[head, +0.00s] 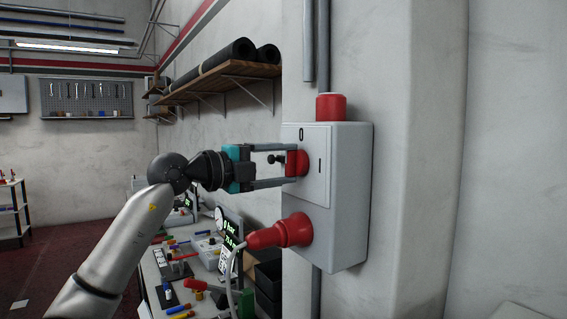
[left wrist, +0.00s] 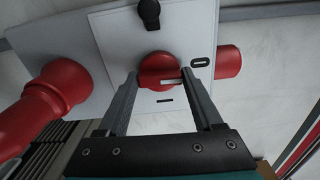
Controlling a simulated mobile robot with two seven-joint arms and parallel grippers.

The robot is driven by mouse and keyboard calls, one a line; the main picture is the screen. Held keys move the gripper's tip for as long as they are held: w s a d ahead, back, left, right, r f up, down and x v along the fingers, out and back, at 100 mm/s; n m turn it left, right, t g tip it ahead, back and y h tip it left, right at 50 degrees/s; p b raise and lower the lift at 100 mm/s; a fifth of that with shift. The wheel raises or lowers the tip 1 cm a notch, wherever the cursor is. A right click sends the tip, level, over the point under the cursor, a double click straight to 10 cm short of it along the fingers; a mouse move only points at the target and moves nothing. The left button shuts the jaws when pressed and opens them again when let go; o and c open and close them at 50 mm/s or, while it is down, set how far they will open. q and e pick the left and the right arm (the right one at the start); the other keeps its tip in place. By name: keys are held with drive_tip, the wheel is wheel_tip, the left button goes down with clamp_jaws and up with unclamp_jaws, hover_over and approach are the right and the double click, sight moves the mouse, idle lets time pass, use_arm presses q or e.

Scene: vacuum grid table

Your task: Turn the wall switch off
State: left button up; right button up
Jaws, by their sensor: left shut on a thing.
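The wall switch is a grey box (head: 345,200) with a pale front plate (head: 318,190), marked 0 at the top and I at the right. Its red rotary knob (head: 299,163) sits on the plate and also shows in the left wrist view (left wrist: 157,66). My left gripper (head: 290,165) is shut on the knob, one finger on each side. In the left wrist view, the knob's white mark (left wrist: 172,81) lies on the side towards the 0 (left wrist: 201,62). The knob's far side is partly hidden by the fingers. My right gripper is not in view.
A red plug (head: 280,234) sticks out of the box's lower front, and a red fitting (head: 331,106) stands on top. A small dark latch (head: 275,159) is beside the knob. Below is a cluttered workbench (head: 160,275); a wooden shelf (head: 225,75) holds black rolls.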

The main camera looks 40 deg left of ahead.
use_arm(q)
drive_tip(key=shift+n, duration=0.4)
drive_tip(key=o, duration=1.4)
drive_tip(key=shift+c, duration=0.2)
drive_tip(key=shift+s, duration=0.1)
drive_tip(key=shift+s+a+f+b, duration=0.15)
drive_tip(key=shift+s+b, duration=0.15)
drive_tip(key=shift+s, duration=0.15)
drive_tip(key=b+v, duration=0.4)
drive_tip(key=v, duration=1)
drive_tip(key=shift+r+b, duration=0.2)
drive_tip(key=shift+b, duration=0.2)
